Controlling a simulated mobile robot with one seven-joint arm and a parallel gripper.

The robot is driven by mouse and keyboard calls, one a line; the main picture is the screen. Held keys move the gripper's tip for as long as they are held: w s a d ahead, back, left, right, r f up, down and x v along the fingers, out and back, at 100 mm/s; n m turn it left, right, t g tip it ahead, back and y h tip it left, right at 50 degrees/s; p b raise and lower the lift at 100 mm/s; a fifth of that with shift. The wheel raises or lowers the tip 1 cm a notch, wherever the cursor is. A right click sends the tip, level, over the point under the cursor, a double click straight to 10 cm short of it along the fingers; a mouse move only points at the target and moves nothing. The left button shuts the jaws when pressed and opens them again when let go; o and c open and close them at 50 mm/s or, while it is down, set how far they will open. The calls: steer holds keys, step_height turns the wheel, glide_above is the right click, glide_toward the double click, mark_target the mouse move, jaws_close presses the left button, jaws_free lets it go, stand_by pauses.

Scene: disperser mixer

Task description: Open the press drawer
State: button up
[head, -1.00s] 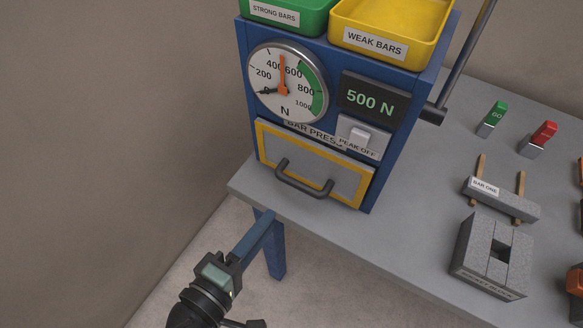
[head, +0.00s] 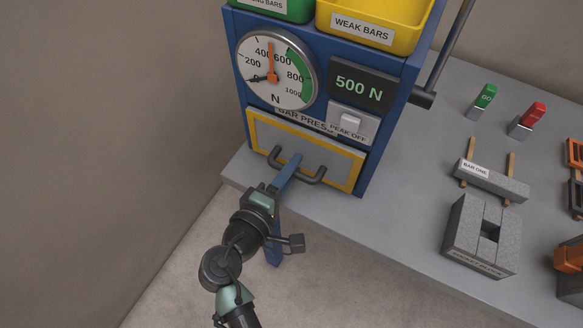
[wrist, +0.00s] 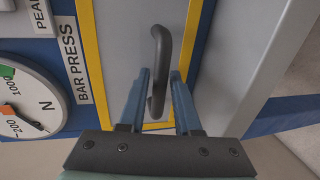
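The press drawer (head: 337,166) is a grey panel with a yellow border, low on the front of the blue bar press (head: 236,75). It sits flush in the press and looks shut. Its dark bar handle (head: 316,180) also shows in the wrist view (wrist: 161,62). My gripper (head: 294,160) is at the handle. In the wrist view, my gripper's two blue fingers (wrist: 160,72) are apart, one on each side of the handle's lower part. A gap shows between the handle and the right finger; the left finger is very close, and contact cannot be told.
The press carries a dial (head: 275,71), a 500 N display (head: 361,84) and a yellow WEAK BARS tray (head: 410,40) on top. A grey block (head: 482,236) and a bar on pegs (head: 492,183) stand to the right. A wall is left.

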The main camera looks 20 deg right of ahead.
jaws_close()
stand_by(1.3)
